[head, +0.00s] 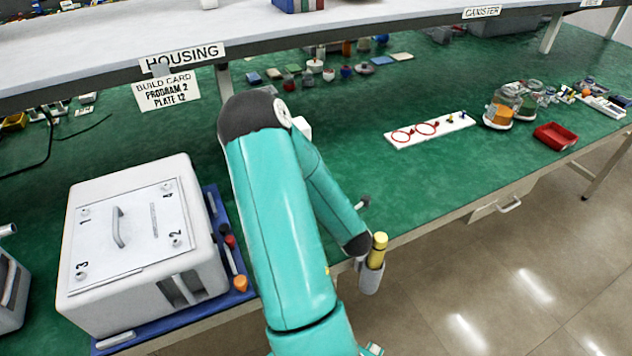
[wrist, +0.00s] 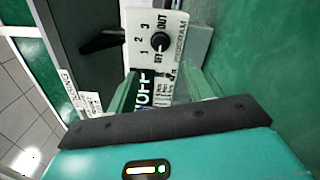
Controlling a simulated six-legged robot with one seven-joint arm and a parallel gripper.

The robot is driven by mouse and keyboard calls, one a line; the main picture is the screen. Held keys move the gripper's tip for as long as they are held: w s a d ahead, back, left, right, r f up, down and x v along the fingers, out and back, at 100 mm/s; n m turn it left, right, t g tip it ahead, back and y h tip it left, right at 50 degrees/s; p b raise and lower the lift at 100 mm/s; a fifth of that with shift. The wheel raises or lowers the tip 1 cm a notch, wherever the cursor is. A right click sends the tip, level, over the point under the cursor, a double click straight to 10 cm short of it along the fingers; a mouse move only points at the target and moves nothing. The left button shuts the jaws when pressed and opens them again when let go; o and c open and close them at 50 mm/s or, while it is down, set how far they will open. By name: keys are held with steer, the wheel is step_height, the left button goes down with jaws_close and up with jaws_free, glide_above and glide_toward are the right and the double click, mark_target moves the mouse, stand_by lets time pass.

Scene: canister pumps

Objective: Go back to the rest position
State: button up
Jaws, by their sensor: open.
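My gripper (wrist: 160,72) is open in the wrist view, its two green fingers spread with nothing seen held between them. Beyond the fingertips is a white control panel (wrist: 150,22) with a black knob (wrist: 160,41), marked 1, 2, 3, OUT and PROGRAM. A dark label reading OFF shows between the fingers. I cannot tell how far the fingertips are from the panel. In the head view my teal arm reaches over the green bench (head: 350,185), and my gripper is hidden behind it.
A pale housing (head: 85,210) with a numbered lid sits on a blue tray (head: 243,285) at left. A shelf (head: 300,45) spans the back. A yellow-topped item (head: 378,243) stands in a grey holder at the front edge. Jars (head: 500,108) and a red tray (head: 556,136) are right.

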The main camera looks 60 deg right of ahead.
stand_by(0.4)
steer(key=w+a+r+m+g, duration=0.3)
steer(key=w+a+r+m, duration=0.35)
steer(key=w, duration=0.45)
steer(key=a+r+m+g+y, duration=0.1)
steer(key=a+r+m+y, duration=0.1)
steer(key=a, duration=0.6)
steer(key=s+a+r+m+g+y, duration=0.1)
steer(key=a+r+m+y, duration=0.1)
steer(key=a+r, duration=0.3)
steer(key=a+r+m+g+y, duration=0.1)
steer(key=a+r+m+y, duration=0.1)
steer(key=a, duration=0.8)
steer(key=shift+s+a+r+m+g+y, duration=0.2)
steer(key=shift+r+m, duration=0.15)
steer(key=shift+r, duration=0.2)
steer(key=shift+s+a+r+m+g+y, duration=0.1)
steer(key=shift+r+m+y, duration=0.15)
steer(key=shift+r, duration=0.3)
steer(key=s+a+r+m+g+y, duration=0.2)
steer(key=s+a+r+g, duration=0.1)
steer(key=s+a, duration=0.9)
steer(key=shift+s+a+r, duration=0.15)
steer(key=shift+s+r, duration=0.1)
steer(key=shift+r, duration=0.1)
